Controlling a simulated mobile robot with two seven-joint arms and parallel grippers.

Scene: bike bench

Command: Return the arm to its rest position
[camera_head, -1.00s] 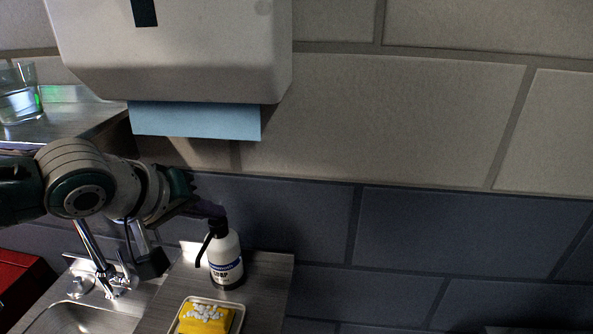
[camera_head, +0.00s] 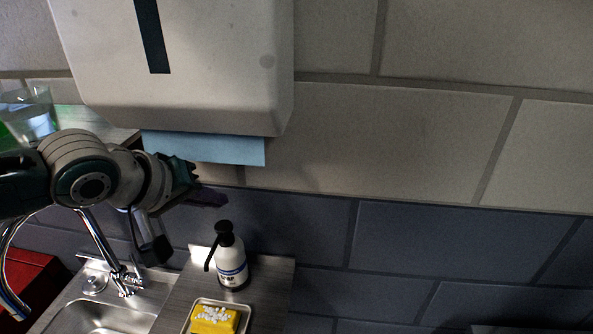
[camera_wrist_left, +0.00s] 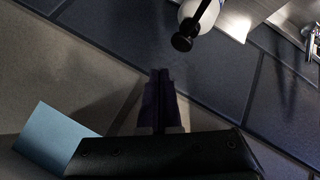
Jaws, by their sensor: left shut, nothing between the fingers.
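My left gripper (camera_head: 208,197) is shut and empty. In the head view it comes in from the left, above and a little left of the soap bottle (camera_head: 232,262), apart from it. In the left wrist view its closed fingers (camera_wrist_left: 160,95) point toward the tiled wall, with the black pump top (camera_wrist_left: 182,42) of the bottle beyond them. The bottle is white with a black pump and stands upright on the grey counter (camera_head: 262,290). My right gripper is not in view.
A white towel dispenser (camera_head: 200,80) with a blue paper towel (camera_head: 205,149) hangs just above my left arm. A yellow sponge (camera_head: 214,318) sits in a tray. The sink (camera_head: 95,320) and tap (camera_head: 100,240) are below the arm. A glass (camera_head: 28,112) stands at left. The wall at right is bare.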

